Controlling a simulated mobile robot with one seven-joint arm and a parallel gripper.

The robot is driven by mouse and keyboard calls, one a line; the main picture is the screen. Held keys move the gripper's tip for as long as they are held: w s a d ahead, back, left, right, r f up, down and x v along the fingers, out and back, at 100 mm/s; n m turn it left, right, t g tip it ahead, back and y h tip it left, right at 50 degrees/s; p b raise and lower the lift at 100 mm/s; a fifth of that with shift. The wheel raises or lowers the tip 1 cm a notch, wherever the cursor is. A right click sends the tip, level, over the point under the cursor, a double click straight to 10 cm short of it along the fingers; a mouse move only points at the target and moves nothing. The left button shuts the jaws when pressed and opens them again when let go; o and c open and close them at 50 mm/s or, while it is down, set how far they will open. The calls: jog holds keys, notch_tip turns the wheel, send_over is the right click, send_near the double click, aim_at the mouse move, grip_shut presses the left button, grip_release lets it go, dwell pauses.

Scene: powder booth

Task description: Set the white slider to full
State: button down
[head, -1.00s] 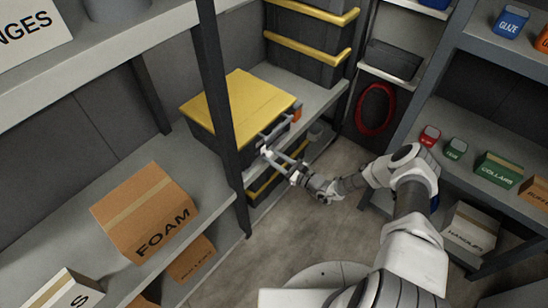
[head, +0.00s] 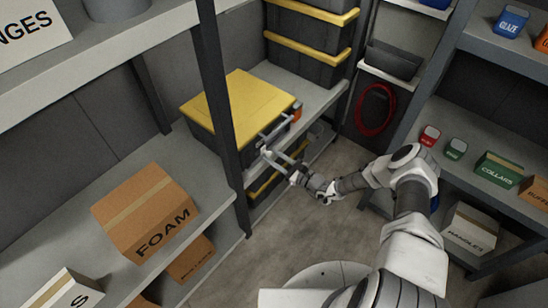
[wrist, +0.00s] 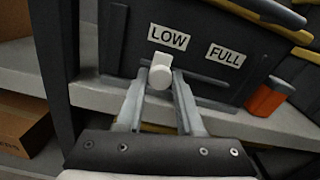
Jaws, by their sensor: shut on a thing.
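The white slider (wrist: 160,74) is a small pale knob on the front of a dark box (wrist: 124,45). It sits just below the LOW label (wrist: 168,37), at the left; the FULL label (wrist: 225,55) is to its right. My gripper (wrist: 161,78) has one finger on each side of the knob and is shut on it. In the head view my gripper (head: 265,144) reaches the front of the box, which has a yellow lid (head: 240,106). The slider is too small to make out clearly there.
An orange item (wrist: 267,97) stands right of the box on the grey shelf (wrist: 230,122). A dark shelf post (head: 222,115) rises close to the left of the box. A FOAM carton (head: 146,213) sits on the left shelf. Floor (head: 270,245) is clear between the shelves.

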jog(key=w+d+b, duration=0.6)
jog(key=w, duration=0.1)
jog(key=shift+w+b, duration=0.2)
jog(key=shift+b, duration=0.2)
jog(key=c, duration=0.5)
grip_release()
jog(key=p+v, duration=0.3)
jog(key=v, duration=1.4)
jog(key=shift+s+d+p, duration=0.1)
jog(key=shift+s+p, duration=0.05)
jog(key=shift+p, duration=0.15)
